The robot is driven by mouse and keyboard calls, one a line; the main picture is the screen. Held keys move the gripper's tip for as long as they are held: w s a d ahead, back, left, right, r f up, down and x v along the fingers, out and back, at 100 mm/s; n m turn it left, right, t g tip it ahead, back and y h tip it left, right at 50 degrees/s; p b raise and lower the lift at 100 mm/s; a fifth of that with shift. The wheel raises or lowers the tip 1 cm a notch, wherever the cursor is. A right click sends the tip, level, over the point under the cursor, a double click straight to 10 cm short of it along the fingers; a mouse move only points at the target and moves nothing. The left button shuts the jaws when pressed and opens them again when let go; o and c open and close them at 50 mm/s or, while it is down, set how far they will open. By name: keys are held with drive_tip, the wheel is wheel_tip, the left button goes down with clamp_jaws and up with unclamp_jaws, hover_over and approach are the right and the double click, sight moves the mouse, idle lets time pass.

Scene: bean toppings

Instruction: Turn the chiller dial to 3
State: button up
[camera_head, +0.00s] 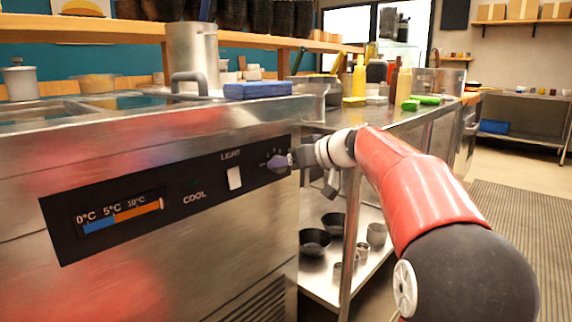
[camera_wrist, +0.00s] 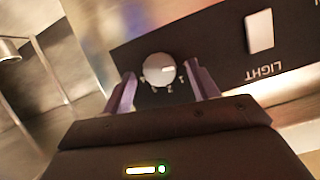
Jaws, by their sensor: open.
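The chiller dial (camera_wrist: 159,70) is a round, pale knob on the chiller's dark control panel. In the wrist view it shows between my gripper's two purple fingers, with small marks and numbers around its lower right edge. A short mark shows on its face; which number it points to cannot be told. My gripper (camera_wrist: 163,88) is open, its fingers on either side of the dial, and I cannot tell whether they touch it. In the head view my gripper (camera_head: 284,161) is at the right end of the panel and mostly hides the dial.
The control panel (camera_head: 120,215) also carries a white light switch (camera_head: 234,178) and a temperature strip (camera_head: 122,215). Below and right, a metal shelf holds several dark bowls (camera_head: 314,242). A blue box (camera_head: 258,90) lies on the chiller top. Clear floor lies at the right.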

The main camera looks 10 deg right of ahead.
drive_tip(key=shift+w+a+f, duration=0.25)
drive_tip(key=shift+w+a, duration=0.15)
drive_tip(key=shift+w, duration=0.15)
drive_tip(key=c, duration=1)
